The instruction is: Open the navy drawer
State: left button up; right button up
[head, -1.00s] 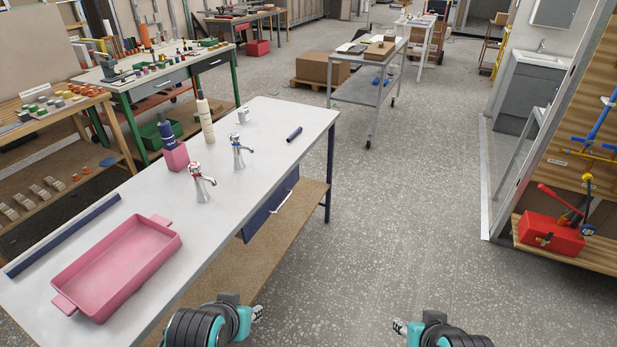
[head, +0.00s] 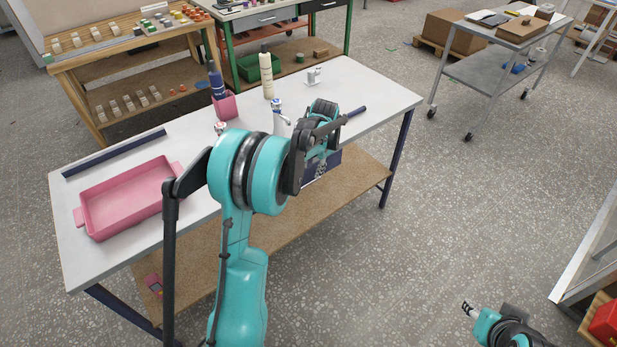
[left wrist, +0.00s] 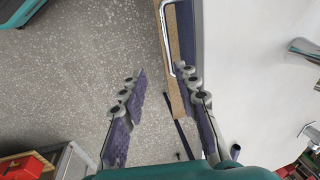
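The navy drawer (head: 334,161) hangs under the front edge of the white-topped table, mostly hidden behind my left arm in the head view. In the left wrist view, the navy drawer front (left wrist: 188,32) shows at the top with its pale bar handle (left wrist: 164,30). My left gripper (left wrist: 161,78) is open and empty. The handle's near end lies between the fingertip lines, closer to the right-hand finger; contact cannot be told. In the head view my left gripper (head: 320,168) is partly hidden at the drawer. My right gripper (head: 468,309) is over the floor, far from the table.
The white table (head: 370,88) carries a pink tray (head: 130,195), a pink cup (head: 225,106) with a navy bottle, a cream bottle (head: 267,78) and taps. A brown shelf (head: 270,225) lies below. Floor is clear to the right, with a grey trolley (head: 500,75) beyond.

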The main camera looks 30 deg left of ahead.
aim_at(307, 184)
pick_arm(q)
jog(key=shift+g, duration=0.3)
jog(key=a+f+b, duration=0.1)
jog(key=f, duration=0.2)
jog(key=w+a+f, duration=0.1)
jog(key=f, duration=0.3)
jog(key=a+f+b, duration=0.1)
jog(key=f, duration=0.2)
jog(key=shift+w+a+f+b, duration=0.15)
jog(key=shift+w+f+b, duration=0.1)
jog(key=shift+w+b, duration=0.1)
grip_shut()
